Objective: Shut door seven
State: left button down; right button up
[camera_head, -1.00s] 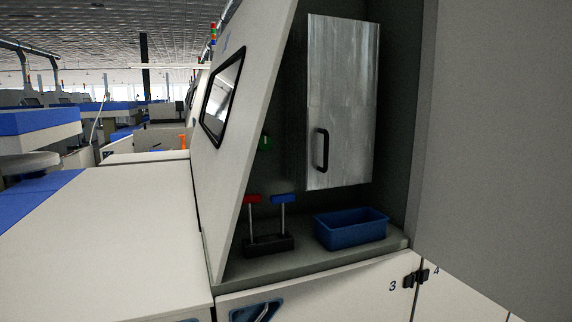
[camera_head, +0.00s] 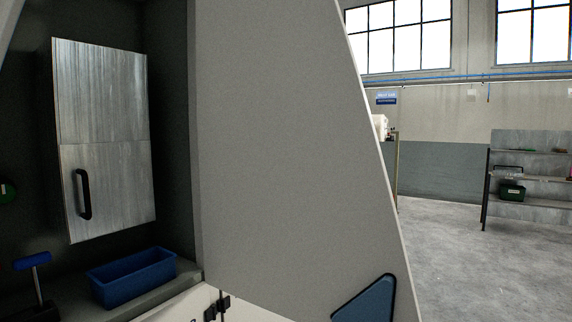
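No number seven shows, so I cannot tell which panel is door seven. A large plain grey panel (camera_head: 275,140) with a slanted right edge fills the middle of the head view. A dark-edged blue patch (camera_head: 367,302) sits low on it. Left of it is a dark recess with a metal cabinet (camera_head: 103,105) inside. The cabinet's front looks closed and carries a black handle (camera_head: 83,194). A black hinge or latch (camera_head: 217,306) sits below the panel's lower left corner. Neither of my grippers is in view.
A blue bin (camera_head: 132,278) and a blue-handled tool (camera_head: 32,262) stand in the recess. Tall windows (camera_head: 405,30) are in the far wall.

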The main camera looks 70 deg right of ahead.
aim_at(300, 223)
jog(key=k+l, duration=0.2)
jog(key=l, duration=0.2)
jog(key=k+l, duration=0.15)
jog(key=l, duration=0.25)
jog(key=k+l, duration=0.2)
jog(key=l, duration=0.2)
jog(key=k+l, duration=0.2)
jog(key=l, duration=0.2)
jog(key=k+l, duration=0.15)
jog(key=l, duration=0.25)
jog(key=k+l, duration=0.2)
jog(key=l, duration=0.15)
jog(key=k+l, duration=0.2)
jog(key=l, duration=0.2)
jog(key=k+l, duration=0.2)
jog(key=l, duration=0.2)
